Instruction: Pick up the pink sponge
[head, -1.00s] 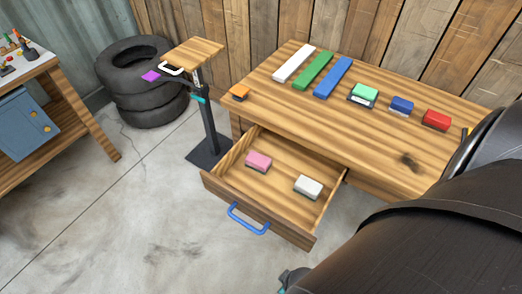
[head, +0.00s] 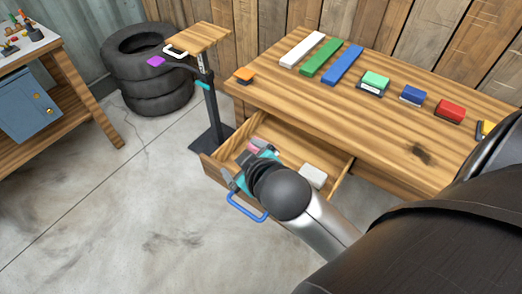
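The pink sponge (head: 253,147) lies in the open drawer (head: 283,155) of the wooden table, mostly hidden behind my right gripper and wrist. My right gripper (head: 243,168) is over the left part of the drawer, right at the sponge. Its fingers are largely covered by the dark wrist, so I cannot tell whether they are open, or whether they touch the sponge. My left gripper is not in view.
A white sponge (head: 314,175) lies in the drawer, close to my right forearm. The drawer has a blue handle (head: 246,209). Coloured blocks and strips lie on the tabletop (head: 330,110). A small stand (head: 201,40) and stacked tires (head: 150,75) are behind left.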

